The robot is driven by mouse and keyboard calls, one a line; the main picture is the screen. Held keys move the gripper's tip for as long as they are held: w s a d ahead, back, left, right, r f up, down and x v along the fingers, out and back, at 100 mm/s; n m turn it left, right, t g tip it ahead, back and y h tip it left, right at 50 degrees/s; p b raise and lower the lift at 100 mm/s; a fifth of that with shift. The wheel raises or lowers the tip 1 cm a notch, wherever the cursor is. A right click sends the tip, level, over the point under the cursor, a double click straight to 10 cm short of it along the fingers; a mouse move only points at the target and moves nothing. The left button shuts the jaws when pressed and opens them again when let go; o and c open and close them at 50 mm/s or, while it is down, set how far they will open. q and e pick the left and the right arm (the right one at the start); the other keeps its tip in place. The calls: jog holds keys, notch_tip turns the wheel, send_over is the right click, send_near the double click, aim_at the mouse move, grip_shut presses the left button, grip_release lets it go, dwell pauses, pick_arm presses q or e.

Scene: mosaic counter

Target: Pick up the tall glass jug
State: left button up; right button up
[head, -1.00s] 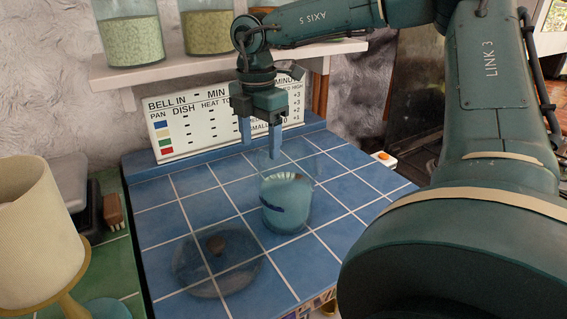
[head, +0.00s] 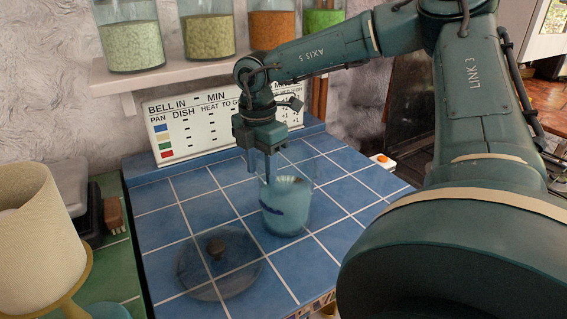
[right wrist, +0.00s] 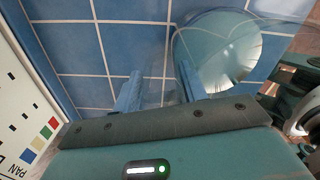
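The tall glass jug (head: 287,212) stands upright on the blue tiles, clear at the top with a teal lower part and a dark blue mark. My right gripper (head: 259,172) points down at the jug's upper left, open and with nothing between its fingers. In the right wrist view the jug's round mouth (right wrist: 222,48) lies to the right of my open gripper (right wrist: 157,72). The right finger overlaps the edge of the clear glass there. I cannot tell whether that finger is inside the rim or touching it. My left gripper is not in view.
A glass lid (head: 220,265) with a dark knob lies left of the jug. A sign board (head: 190,130) stands behind, under a shelf (head: 170,78) with several filled jars. A cream lamp (head: 38,240) stands at the left. Bare tiles lie left of the gripper.

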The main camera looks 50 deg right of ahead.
grip_shut()
jog(key=shift+w+r, duration=0.1)
jog(key=shift+r, duration=0.05)
dwell(0.4)
notch_tip(320, 180, up, 18)
dwell(0.7)
grip_release()
grip_shut()
